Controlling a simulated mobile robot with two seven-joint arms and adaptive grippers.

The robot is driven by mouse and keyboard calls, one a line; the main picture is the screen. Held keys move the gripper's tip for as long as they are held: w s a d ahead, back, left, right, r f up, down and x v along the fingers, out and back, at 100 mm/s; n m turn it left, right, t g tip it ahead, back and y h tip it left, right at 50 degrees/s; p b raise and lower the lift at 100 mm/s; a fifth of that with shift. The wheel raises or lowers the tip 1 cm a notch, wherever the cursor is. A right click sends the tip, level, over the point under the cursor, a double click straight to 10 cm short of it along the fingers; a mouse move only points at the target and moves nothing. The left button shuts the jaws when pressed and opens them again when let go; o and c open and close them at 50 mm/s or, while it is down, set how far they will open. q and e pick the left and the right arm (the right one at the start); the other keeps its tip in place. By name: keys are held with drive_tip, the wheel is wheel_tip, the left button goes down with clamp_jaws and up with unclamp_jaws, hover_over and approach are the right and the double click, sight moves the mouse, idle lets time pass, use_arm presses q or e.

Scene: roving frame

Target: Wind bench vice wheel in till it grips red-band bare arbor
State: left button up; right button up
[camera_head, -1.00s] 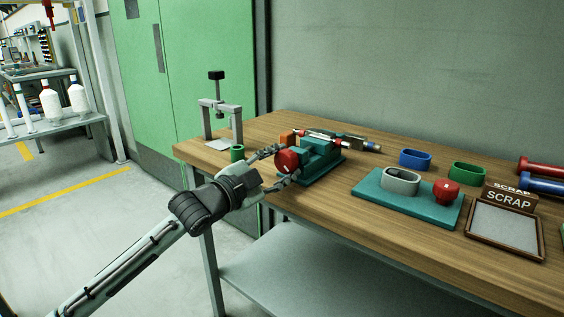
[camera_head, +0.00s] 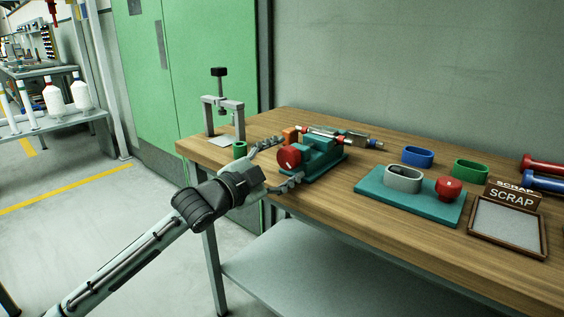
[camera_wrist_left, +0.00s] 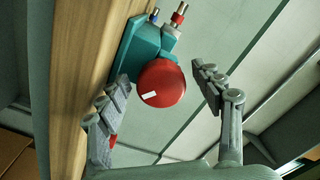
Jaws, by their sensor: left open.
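The teal bench vice (camera_head: 322,163) stands near the left end of the wooden bench, its red wheel (camera_head: 289,159) facing my left arm. In the left wrist view the wheel (camera_wrist_left: 162,85) carries a small white mark. The red-band bare arbor (camera_head: 320,132) lies across the top of the vice; its red-banded end (camera_wrist_left: 179,16) shows in the wrist view. Whether the jaws touch it I cannot tell. My left gripper (camera_head: 279,163) is open, with one finger on each side of the wheel and visible gaps in the wrist view. My right gripper is out of view.
Behind the vice lies another grey rod (camera_head: 366,141) with a blue band. A grey press frame (camera_head: 222,104) and green cup (camera_head: 239,150) stand left. Right are a teal tray (camera_head: 410,205), blue ring (camera_head: 417,156), green ring (camera_head: 471,171) and SCRAP tray (camera_head: 507,229).

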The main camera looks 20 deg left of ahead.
use_arm(q)
drive_tip(key=v, duration=1.2)
idle(0.6)
